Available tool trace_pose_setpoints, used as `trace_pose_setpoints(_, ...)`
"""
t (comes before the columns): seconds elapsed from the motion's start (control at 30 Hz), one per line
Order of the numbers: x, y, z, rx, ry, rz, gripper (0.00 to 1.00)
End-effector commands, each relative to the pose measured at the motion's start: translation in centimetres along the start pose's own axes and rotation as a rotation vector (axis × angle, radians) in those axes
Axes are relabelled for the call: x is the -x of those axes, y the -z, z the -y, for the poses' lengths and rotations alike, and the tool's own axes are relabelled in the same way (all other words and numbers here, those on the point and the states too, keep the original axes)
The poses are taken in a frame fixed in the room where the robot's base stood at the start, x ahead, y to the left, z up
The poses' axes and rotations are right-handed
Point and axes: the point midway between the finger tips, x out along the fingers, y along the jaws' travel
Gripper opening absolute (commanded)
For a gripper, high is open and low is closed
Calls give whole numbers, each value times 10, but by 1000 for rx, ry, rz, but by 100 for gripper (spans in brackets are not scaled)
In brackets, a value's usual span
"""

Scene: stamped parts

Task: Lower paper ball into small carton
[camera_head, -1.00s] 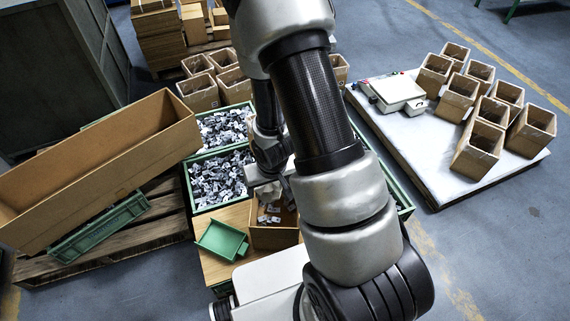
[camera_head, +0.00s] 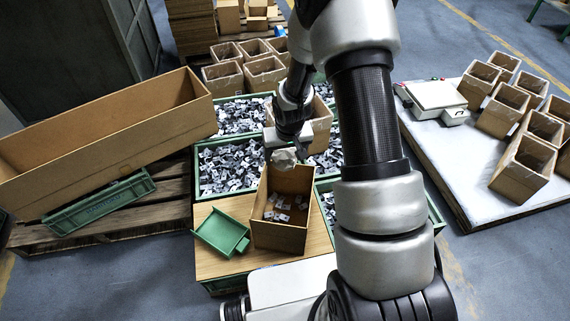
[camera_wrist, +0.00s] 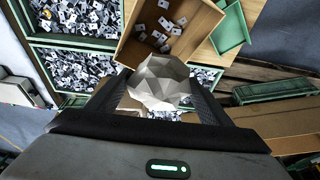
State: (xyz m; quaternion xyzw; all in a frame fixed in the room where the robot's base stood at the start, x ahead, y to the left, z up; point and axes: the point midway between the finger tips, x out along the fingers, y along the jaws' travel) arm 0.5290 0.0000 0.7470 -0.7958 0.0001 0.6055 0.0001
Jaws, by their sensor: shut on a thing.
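The grey-white crumpled paper ball (camera_head: 284,158) is held between the fingers of my gripper (camera_head: 287,148), which is shut on it. It also shows in the wrist view (camera_wrist: 160,80), between both fingers (camera_wrist: 157,96). The small open carton (camera_head: 278,238) stands upright on a wooden surface, with several small metal parts (camera_head: 284,203) on its floor. The ball is at the carton's far rim in the head view, seemingly above it; the exact height is hard to tell. In the wrist view the carton (camera_wrist: 205,22) opens just beyond the ball, which covers part of the near rim.
A green tray (camera_head: 222,232) lies left of the carton. Green bins (camera_head: 230,166) full of metal parts stand behind. Another carton (camera_head: 321,125) stands behind my gripper. A long cardboard box (camera_head: 110,140) is at the left; several empty cartons and a scale (camera_head: 437,97) are on the right platform.

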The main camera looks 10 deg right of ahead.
Motion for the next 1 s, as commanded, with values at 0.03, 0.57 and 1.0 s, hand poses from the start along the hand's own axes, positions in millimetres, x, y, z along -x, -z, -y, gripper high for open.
trace_pose_setpoints(0.03,-3,1,0,0,0,-1,52)
trace_pose_setpoints(0.57,-73,-19,0,0,0,1,52)
trace_pose_setpoints(1.0,-97,-25,0,1,0,-1,52)
